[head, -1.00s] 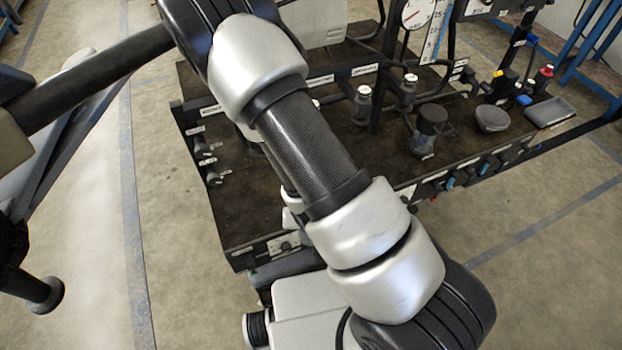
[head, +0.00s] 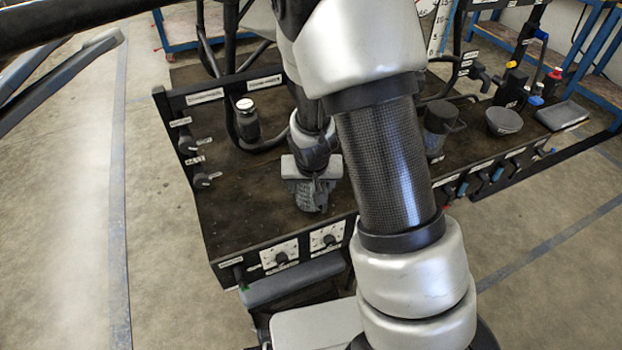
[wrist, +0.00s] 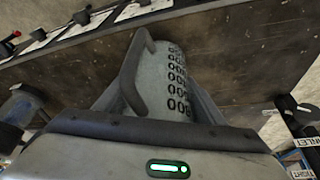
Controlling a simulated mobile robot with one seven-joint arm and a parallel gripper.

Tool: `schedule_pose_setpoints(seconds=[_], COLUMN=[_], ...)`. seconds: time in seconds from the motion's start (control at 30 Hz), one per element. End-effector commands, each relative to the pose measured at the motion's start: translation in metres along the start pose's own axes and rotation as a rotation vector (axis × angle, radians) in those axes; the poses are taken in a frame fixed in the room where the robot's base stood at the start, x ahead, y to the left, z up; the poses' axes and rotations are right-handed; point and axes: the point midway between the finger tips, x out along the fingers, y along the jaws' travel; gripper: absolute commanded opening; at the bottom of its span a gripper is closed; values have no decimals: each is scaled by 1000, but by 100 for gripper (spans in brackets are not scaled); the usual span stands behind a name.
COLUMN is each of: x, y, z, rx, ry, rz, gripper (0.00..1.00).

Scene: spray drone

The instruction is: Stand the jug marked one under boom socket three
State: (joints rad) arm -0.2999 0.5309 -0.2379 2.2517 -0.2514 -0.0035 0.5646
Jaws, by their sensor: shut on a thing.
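My gripper (head: 312,178) is low over the dark bench, left of my arm's forward link in the head view. It is shut on a grey graduated jug (head: 311,197). In the wrist view this jug (wrist: 158,75) sits between the fingers, with its handle to the left and black volume figures down its side. I cannot read a mark of one on it, nor tell whether its base touches the bench. The black boom bar (head: 226,91) carries white labels too small to read. Which socket is three cannot be told; my arm hides part of the boom.
A white-capped bottle (head: 247,122) is at the boom, left of my gripper. A dark jug (head: 437,122) and a grey bowl (head: 503,121) stand at right on the bench (head: 240,205). Front-edge switch panels (head: 280,256) are close to my gripper.

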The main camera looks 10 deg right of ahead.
Motion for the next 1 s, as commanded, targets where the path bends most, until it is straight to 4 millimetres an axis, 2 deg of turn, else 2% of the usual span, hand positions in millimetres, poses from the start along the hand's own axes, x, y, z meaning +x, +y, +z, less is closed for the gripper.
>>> schedule_pose_setpoints(seconds=[0.13,0.3,0.4,0.8,0.83,0.93,1.0], x=[6,18,30,34,33,32,32], y=[1,1,0,0,0,0,0], z=[-15,-42,-33,-31,-32,-32,-32], rx=[3,3,0,0,0,0,0], ry=[1,1,-2,0,0,0,0], rz=[0,0,0,-1,-1,-1,-1], gripper=[40,40,40,40,67,82,82])
